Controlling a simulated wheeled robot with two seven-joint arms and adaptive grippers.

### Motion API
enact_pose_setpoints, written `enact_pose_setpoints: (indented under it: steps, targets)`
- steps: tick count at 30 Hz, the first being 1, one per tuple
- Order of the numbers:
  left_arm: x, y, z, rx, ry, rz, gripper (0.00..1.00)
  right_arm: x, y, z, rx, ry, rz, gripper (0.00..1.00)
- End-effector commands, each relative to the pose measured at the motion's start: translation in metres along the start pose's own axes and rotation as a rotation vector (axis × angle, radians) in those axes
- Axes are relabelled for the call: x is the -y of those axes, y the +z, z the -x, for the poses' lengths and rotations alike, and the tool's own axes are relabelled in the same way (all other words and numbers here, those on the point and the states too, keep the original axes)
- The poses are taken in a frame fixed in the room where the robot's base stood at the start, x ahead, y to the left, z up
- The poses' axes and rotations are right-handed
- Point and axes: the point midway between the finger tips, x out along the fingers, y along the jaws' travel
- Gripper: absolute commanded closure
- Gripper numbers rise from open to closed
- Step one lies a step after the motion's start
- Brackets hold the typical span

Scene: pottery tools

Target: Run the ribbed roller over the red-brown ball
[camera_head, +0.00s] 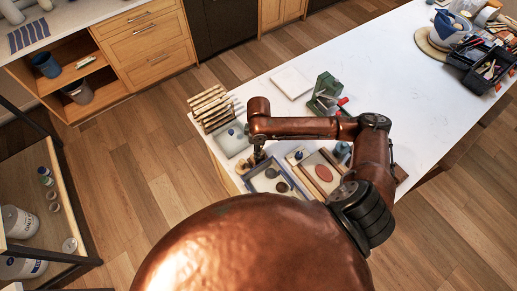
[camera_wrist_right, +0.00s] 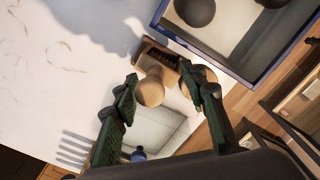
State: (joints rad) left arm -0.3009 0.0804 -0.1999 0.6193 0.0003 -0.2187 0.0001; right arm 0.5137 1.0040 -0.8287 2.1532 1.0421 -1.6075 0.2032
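A red-brown round piece (camera_head: 324,173), oval from above, lies on a pale board in a wood-rimmed tray (camera_head: 301,180) near the table's front edge. My right gripper (camera_head: 255,160) reaches left past it, to the left of the blue-rimmed tray. In the wrist view my right gripper (camera_wrist_right: 166,86) is open, its dark green fingers either side of a wooden tool with a pale rounded knob (camera_wrist_right: 150,90) and a brown ridged part (camera_wrist_right: 158,58). This may be the ribbed roller; I cannot tell for sure. A gap shows between knob and right finger. My left gripper is out of view.
A blue-rimmed tray (camera_head: 253,181) holds dark balls (camera_wrist_right: 194,10). A pale tray (camera_head: 222,147) and a rack of wooden sticks (camera_head: 209,107) stand at the table's left end. A green device (camera_head: 325,92) and white tile (camera_head: 291,82) stand behind. The table's middle right is clear.

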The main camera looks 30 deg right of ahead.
Motion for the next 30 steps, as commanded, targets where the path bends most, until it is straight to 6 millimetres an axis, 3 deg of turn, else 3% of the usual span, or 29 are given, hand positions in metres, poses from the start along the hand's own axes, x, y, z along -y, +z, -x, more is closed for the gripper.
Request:
enact_pose_setpoints:
  steps: [5, 18, 24, 30]
  targets:
    - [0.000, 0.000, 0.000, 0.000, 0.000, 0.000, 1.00, -0.001, -0.001, 0.021, -0.003, 0.004, 0.001, 0.60]
    - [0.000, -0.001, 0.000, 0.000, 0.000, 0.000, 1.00, -0.001, -0.001, 0.105, -0.003, 0.003, 0.001, 0.60]
    - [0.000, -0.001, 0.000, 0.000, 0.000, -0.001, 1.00, 0.000, 0.000, 0.118, 0.000, 0.002, 0.000, 0.60]
    - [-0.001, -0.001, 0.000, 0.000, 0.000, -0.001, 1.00, 0.000, 0.000, 0.119, 0.000, 0.001, 0.000, 0.60]
